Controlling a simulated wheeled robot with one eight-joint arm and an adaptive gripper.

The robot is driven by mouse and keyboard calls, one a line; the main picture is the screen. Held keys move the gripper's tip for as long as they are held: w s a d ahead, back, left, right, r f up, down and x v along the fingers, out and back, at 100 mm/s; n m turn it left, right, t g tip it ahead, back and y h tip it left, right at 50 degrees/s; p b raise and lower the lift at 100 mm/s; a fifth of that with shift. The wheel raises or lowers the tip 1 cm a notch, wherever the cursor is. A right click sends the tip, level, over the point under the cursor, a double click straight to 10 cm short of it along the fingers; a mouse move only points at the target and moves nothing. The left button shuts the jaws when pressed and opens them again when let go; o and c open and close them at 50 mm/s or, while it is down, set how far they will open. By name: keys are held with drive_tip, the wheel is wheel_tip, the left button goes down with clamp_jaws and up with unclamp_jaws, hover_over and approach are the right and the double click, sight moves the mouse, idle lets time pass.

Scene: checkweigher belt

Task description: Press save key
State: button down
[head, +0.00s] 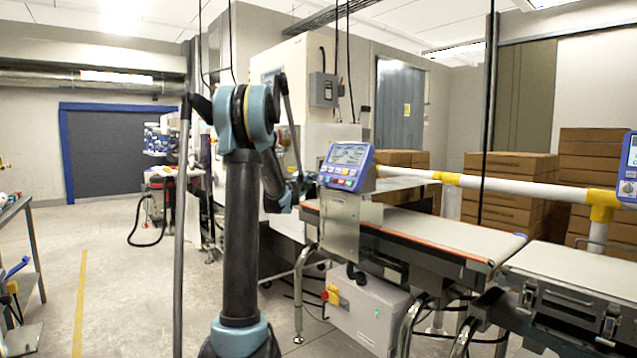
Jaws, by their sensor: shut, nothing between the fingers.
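The checkweigher's control panel (347,167), a blue-framed unit with a lit screen (348,154), stands above the belt near the middle of the head view. A row of small coloured keys (341,182) runs below its screen. The key labels are too small to read, so I cannot tell which is the save key. My gripper (307,181) is small and dark, just left of the panel's lower left edge, shut and empty. I cannot tell whether its tips touch the panel. My own arm fills the space to its left.
The conveyor belt (437,233) runs right from below the panel. A white rail with yellow joints (450,178) passes behind the belt. Cardboard boxes (508,190) are stacked behind. A grey box with a red and yellow switch (368,310) hangs below. The floor at left is mostly clear.

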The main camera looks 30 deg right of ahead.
drive_tip(key=shift+d, duration=0.15)
drive_tip(key=shift+d+f, duration=0.1)
drive_tip(key=shift+d, duration=0.15)
drive_tip(key=shift+d+f, duration=0.2)
drive_tip(key=shift+d, duration=0.2)
idle(1.0)
drive_tip(key=shift+a, duration=0.1)
drive_tip(key=shift+s+a+r, duration=0.1)
drive_tip(key=shift+a+r, duration=0.3)
drive_tip(key=shift+a, duration=0.25)
idle(0.4)
drive_tip(key=shift+s+a+r, duration=0.1)
drive_tip(key=shift+a+r, duration=0.3)
drive_tip(key=shift+a, duration=0.35)
drive_tip(key=shift+a+r, duration=0.35)
drive_tip(key=shift+a, duration=0.4)
drive_tip(key=shift+s+a+r, duration=0.1)
drive_tip(key=shift+a+r, duration=0.3)
drive_tip(key=shift+a, duration=0.35)
drive_tip(key=shift+s+a+r, duration=0.1)
drive_tip(key=shift+a+r, duration=0.35)
drive_tip(key=shift+a, duration=0.45)
drive_tip(key=shift+a+r, duration=0.45)
drive_tip(key=shift+a, duration=0.4)
drive_tip(key=shift+s+a+r, duration=0.1)
drive_tip(key=shift+a+r, duration=0.35)
drive_tip(key=shift+a, duration=0.45)
